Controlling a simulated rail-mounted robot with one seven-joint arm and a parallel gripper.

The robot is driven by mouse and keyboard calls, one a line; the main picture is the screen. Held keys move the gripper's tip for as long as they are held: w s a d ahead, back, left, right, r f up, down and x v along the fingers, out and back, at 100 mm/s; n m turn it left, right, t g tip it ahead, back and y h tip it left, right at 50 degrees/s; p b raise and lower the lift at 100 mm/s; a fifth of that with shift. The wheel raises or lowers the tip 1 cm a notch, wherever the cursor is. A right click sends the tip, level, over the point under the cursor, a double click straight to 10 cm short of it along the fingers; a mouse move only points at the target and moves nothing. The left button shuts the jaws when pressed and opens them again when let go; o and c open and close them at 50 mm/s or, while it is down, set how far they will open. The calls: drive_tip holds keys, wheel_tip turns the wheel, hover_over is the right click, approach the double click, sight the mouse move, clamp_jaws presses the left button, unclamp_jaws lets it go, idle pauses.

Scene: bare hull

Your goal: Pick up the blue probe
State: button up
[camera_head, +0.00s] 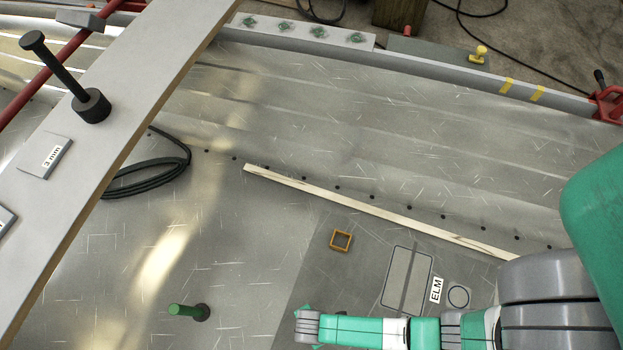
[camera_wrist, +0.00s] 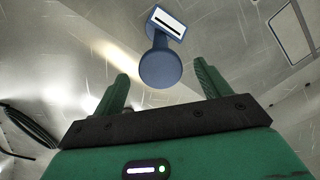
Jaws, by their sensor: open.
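The blue probe (camera_wrist: 160,66) shows in the wrist view, with a round blue disc toward me and a short neck leading up to a white-faced end with a black bar. My gripper (camera_wrist: 161,73) is open, with one green finger to each side of the disc in the picture. I see no contact between fingers and probe, and the gap in depth is hard to judge. In the head view my arm reaches in from the right, its end low in the middle; I cannot make out the blue probe there.
A green probe-like piece (camera_head: 190,311) lies left of my arm's end. An orange square frame (camera_head: 341,240) and a wooden strip (camera_head: 370,210) lie behind it. A coiled black cable (camera_head: 150,178) is left. A plank (camera_head: 125,95) with a dark post (camera_head: 92,105) crosses upper left.

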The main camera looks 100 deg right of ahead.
wheel_tip(320, 180, down, 4)
drive_tip(key=shift+r+b, duration=0.2)
drive_tip(key=shift+b, duration=0.55)
drive_tip(key=shift+r, duration=0.2)
clamp_jaws()
drive_tip(key=shift+r+p, duration=0.15)
drive_tip(key=shift+p, duration=0.15)
